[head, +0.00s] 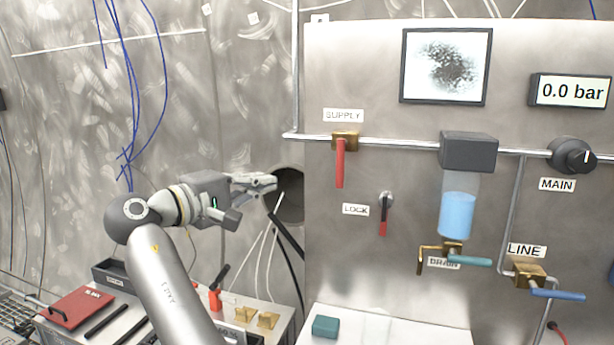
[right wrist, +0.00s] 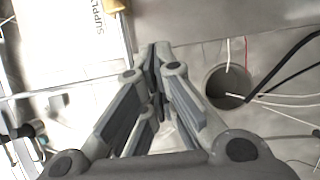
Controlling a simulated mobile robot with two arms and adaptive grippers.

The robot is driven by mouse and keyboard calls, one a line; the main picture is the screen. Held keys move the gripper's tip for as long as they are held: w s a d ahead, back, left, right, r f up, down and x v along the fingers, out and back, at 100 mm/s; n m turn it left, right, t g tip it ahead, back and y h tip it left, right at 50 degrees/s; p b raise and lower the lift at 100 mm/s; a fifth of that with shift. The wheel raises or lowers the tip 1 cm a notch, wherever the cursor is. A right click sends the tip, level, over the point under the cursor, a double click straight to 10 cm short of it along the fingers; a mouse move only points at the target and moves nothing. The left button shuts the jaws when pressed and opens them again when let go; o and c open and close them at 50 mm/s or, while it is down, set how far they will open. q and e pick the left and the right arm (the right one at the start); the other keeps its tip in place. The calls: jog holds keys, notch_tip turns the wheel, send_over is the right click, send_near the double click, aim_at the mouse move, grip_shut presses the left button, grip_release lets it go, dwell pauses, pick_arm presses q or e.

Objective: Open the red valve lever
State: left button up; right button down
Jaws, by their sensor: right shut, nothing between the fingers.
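The red valve lever (head: 340,163) hangs straight down from a brass valve body (head: 345,140) on the horizontal pipe, under the SUPPLY label (head: 343,115). My right gripper (head: 272,182) is shut and empty, left of the lever and apart from it, in front of the dark round hole. In the right wrist view my shut fingers (right wrist: 157,48) point up the picture. The SUPPLY label (right wrist: 98,18) and a bit of brass (right wrist: 116,5) show at the top edge there; the red lever does not show. My left gripper is not in view.
A small red-tipped LOCK lever (head: 384,215) sits below right of the valve. The DRAIN handle (head: 469,261) and LINE handle (head: 558,294) are further right. The round hole (head: 289,197) has cables coming out. A bench with tools (head: 110,322) stands low at left.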

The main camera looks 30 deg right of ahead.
aim_at(341, 162)
jog(key=shift+s+r, duration=0.35)
jog(key=shift+r, duration=0.1)
jog(key=shift+d, duration=0.1)
jog(key=d+p, duration=0.4)
jog(key=d, duration=0.7)
jog(key=shift+s+d, duration=0.3)
jog(key=shift+s, duration=0.1)
jog(key=shift+f, duration=0.1)
